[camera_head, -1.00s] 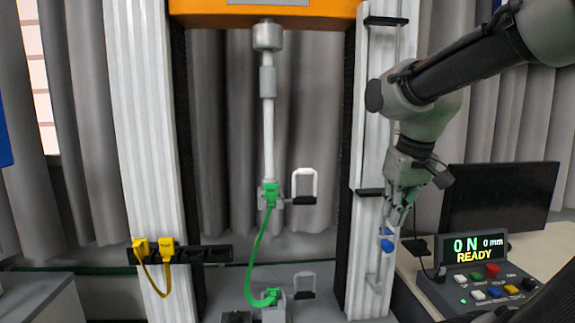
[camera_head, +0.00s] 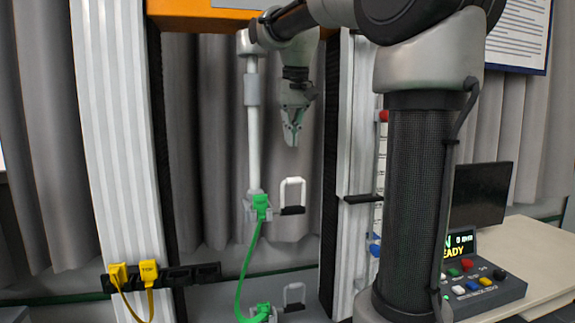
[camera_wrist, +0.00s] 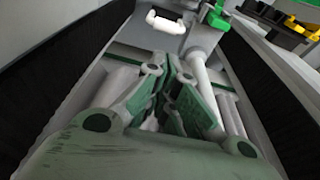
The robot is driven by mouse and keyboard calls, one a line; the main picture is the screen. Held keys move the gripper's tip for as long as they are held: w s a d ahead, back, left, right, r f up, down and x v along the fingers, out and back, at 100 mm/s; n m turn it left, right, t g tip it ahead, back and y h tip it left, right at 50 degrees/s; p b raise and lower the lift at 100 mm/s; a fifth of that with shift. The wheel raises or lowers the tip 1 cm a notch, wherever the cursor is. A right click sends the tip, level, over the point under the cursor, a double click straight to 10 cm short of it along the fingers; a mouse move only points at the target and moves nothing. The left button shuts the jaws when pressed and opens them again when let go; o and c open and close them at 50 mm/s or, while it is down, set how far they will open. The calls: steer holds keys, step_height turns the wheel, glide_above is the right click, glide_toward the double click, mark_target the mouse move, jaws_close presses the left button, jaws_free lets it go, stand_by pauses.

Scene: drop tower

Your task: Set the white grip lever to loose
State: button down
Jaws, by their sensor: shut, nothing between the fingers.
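The white grip lever (camera_head: 292,190), a U-shaped handle on a dark mount, stands upright beside the upper clamp on the white rod. It also shows near the top of the wrist view (camera_wrist: 165,22). A green connector (camera_head: 261,204) is plugged in just left of it. A second, greyer lever (camera_head: 294,295) is below, by the lower clamp. My gripper (camera_head: 291,141) is shut and empty, pointing down between the columns. In the picture it is above the white lever, apart from it. The exact depth between them cannot be told.
The white rod (camera_head: 254,130) hangs left of my gripper. A green cable (camera_head: 245,265) runs between the clamps. The left column (camera_head: 112,130) carries a rack with yellow plugs (camera_head: 148,272). A control box (camera_head: 490,288) and monitor (camera_head: 482,195) stand at right.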

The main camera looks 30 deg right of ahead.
steer(key=x, duration=1)
steer(key=shift+s+r, duration=0.1)
steer(key=shift+s, duration=0.05)
steer(key=shift+s+t, duration=0.2)
steer(key=shift+t, duration=0.2)
